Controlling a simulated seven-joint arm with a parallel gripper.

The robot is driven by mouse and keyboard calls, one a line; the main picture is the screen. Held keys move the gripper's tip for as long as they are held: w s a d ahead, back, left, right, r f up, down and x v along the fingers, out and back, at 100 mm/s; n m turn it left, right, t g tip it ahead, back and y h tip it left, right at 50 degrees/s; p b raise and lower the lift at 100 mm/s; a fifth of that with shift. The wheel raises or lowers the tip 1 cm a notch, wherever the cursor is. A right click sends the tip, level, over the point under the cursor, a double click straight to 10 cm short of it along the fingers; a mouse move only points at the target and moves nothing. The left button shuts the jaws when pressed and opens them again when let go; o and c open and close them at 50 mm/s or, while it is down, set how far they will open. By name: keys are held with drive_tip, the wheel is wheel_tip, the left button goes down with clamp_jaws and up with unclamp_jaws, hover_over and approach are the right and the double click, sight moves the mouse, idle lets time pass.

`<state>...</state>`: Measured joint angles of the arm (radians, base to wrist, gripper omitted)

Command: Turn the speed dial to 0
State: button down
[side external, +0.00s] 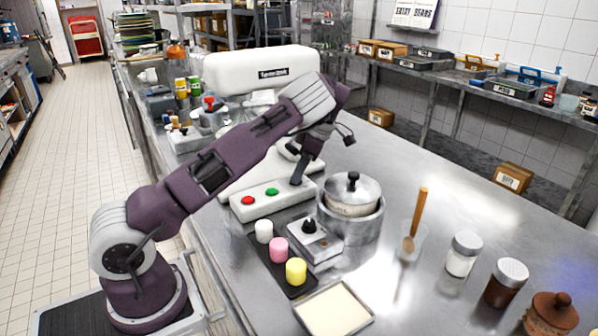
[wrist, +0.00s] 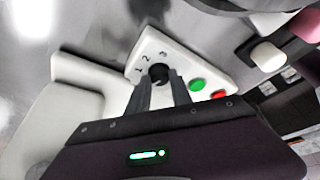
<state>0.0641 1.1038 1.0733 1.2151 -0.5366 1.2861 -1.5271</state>
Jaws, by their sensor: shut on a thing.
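The speed dial (wrist: 158,71) is a small black knob on a white control panel (side external: 262,201), with black digits printed around it in the wrist view. The panel also carries a green button (wrist: 197,85) and a red button (wrist: 219,94). My gripper (wrist: 159,83) has its two dark fingers on either side of the knob and is shut on it. In the side view my gripper (side external: 298,181) reaches down to the right end of the panel and hides the dial. Which digit the dial points to cannot be told.
A lidded steel pot (side external: 350,222) stands right of the panel. A small device with a black knob (side external: 314,242) and a dark tray of white, pink and yellow cylinders (side external: 278,250) stand in front. The white machine body (side external: 262,70) rises behind. The right of the counter has jars.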

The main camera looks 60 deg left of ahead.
drive_tip(key=shift+f, duration=0.1)
drive_tip(key=c, duration=1.2)
unclamp_jaws()
drive_tip(key=shift+o, duration=0.2)
